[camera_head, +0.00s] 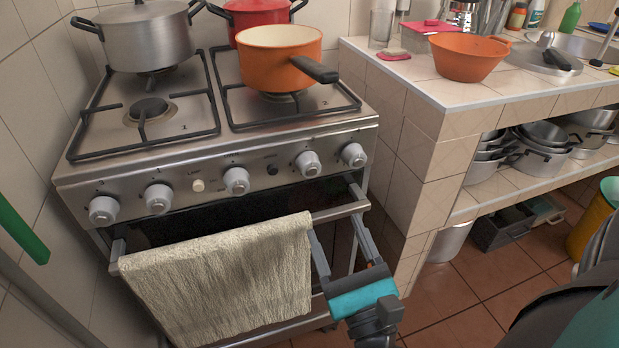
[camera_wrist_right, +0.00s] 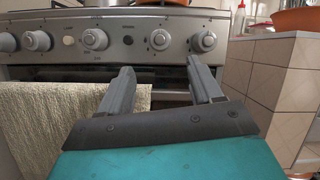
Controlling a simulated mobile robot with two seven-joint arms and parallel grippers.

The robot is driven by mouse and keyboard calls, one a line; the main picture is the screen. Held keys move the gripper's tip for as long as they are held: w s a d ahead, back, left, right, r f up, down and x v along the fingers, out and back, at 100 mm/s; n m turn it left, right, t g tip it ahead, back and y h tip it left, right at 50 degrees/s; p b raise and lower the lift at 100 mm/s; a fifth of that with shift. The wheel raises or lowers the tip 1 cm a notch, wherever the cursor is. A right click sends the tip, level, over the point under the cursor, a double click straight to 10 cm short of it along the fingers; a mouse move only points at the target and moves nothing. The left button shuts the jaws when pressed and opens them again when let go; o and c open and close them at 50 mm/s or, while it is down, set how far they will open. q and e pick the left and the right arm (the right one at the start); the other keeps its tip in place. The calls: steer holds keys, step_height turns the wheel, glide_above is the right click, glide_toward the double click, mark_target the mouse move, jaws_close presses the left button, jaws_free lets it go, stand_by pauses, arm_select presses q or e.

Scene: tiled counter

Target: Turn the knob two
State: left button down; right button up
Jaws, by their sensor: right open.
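The stove (camera_head: 200,165) has a steel front panel with a row of several grey knobs. From left to right in the head view these are a first knob (camera_head: 103,209), a second knob (camera_head: 158,198), a middle knob (camera_head: 236,180), a fourth knob (camera_head: 308,163) and a rightmost knob (camera_head: 353,154). My right gripper (camera_head: 334,224) is open and empty, below the two right-hand knobs and touching none. In the right wrist view its fingers (camera_wrist_right: 160,68) point at the panel, below the rightmost knob (camera_wrist_right: 203,41) and its neighbour (camera_wrist_right: 160,39). My left gripper is not in view.
A beige towel (camera_head: 220,280) hangs on the oven handle (camera_head: 340,211), close beside my right gripper. An orange pot (camera_head: 275,58), a grey pot (camera_head: 145,40) and a red pot (camera_head: 255,14) stand on the stove. A tiled counter (camera_head: 430,130) borders the right side.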

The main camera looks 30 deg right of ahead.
mark_target(313, 174)
steer(key=p+x, duration=0.1)
steer(key=x, duration=1)
steer(key=shift+a, duration=0.1)
steer(key=shift+c, duration=0.3)
steer(key=c, duration=1)
